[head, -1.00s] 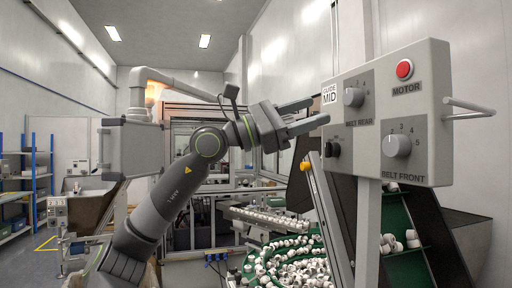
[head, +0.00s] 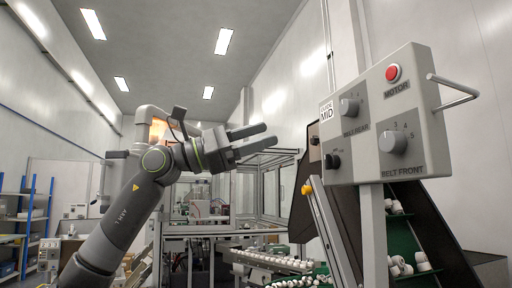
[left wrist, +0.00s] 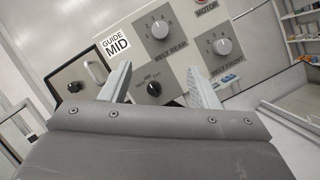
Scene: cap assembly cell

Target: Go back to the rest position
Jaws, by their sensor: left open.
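My left gripper (head: 262,140) is open and empty, raised in the air to the left of the grey control panel (head: 368,165). In the left wrist view its two fingers (left wrist: 160,88) stand apart, with the panel (left wrist: 185,20) behind them. The panel carries a red motor button (head: 393,73), a belt rear knob (head: 349,107), a belt front knob (head: 393,141) and a black knob (head: 332,161). The fingers look clear of the panel in the head view. My right gripper is in neither view.
A green belt (head: 405,238) with white caps lies behind the panel post (head: 374,235). A tray of white caps (head: 270,262) and a framed machine (head: 220,228) stand beyond my arm. Blue shelving (head: 30,215) is at far left. The air above my arm is clear.

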